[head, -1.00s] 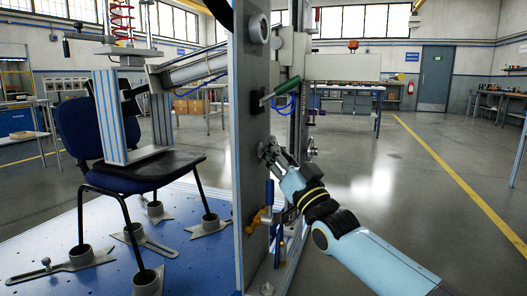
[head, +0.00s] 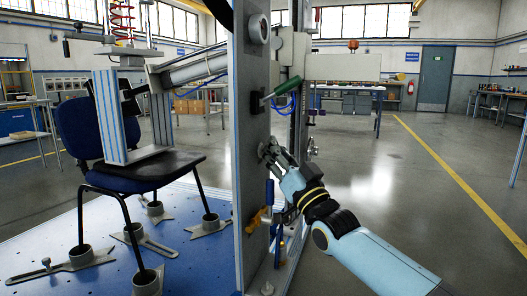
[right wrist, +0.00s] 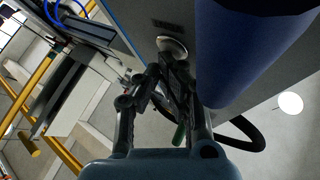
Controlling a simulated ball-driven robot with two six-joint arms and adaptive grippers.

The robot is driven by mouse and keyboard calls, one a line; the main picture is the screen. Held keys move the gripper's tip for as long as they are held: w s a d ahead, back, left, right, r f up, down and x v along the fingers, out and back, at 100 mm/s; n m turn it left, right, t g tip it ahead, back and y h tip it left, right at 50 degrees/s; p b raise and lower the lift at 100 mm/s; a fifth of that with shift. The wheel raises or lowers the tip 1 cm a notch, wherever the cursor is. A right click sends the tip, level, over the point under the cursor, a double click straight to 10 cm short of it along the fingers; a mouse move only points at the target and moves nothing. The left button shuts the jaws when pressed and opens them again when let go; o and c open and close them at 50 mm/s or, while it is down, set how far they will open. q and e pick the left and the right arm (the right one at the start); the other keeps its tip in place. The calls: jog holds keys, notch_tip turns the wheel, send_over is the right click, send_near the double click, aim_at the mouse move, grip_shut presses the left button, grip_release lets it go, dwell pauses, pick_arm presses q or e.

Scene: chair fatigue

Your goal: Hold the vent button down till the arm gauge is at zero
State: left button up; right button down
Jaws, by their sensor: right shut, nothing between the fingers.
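My right gripper (head: 268,152) is shut and empty, its fingertips up against the side of the grey upright plate (head: 251,120). In the right wrist view the shut fingertips (right wrist: 166,66) lie at a round silvery button (right wrist: 172,46) on that plate, touching it or very nearly so. I cannot tell how far the button is pressed. In the head view the fingers hide it. A round, gauge-like fitting (head: 258,28) sits high on the plate, seen nearly edge-on. Its face and reading cannot be made out. My left gripper is out of view.
A green-handled lever (head: 285,88) sticks out above my right gripper. A blue handle (head: 269,192) and a yellow fitting (head: 257,219) are just below it. A blue chair (head: 100,140) stands on the blue base plate (head: 60,240) to the left. Open floor lies right.

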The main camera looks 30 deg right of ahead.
dwell(0.8)
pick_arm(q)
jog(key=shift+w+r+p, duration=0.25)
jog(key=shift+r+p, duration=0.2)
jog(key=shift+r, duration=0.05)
pick_arm(e)
jog(key=shift+s+d, duration=0.5)
jog(key=shift+s, duration=0.1)
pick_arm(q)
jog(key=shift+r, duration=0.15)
pick_arm(e)
jog(key=shift+d, duration=0.1)
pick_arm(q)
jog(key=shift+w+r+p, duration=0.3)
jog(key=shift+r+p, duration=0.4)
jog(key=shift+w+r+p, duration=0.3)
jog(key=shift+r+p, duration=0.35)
pick_arm(e)
jog(key=shift+s+d, duration=0.8)
jog(key=shift+s, duration=0.15)
jog(key=shift+s+d, duration=0.75)
jog(key=shift+s, duration=0.2)
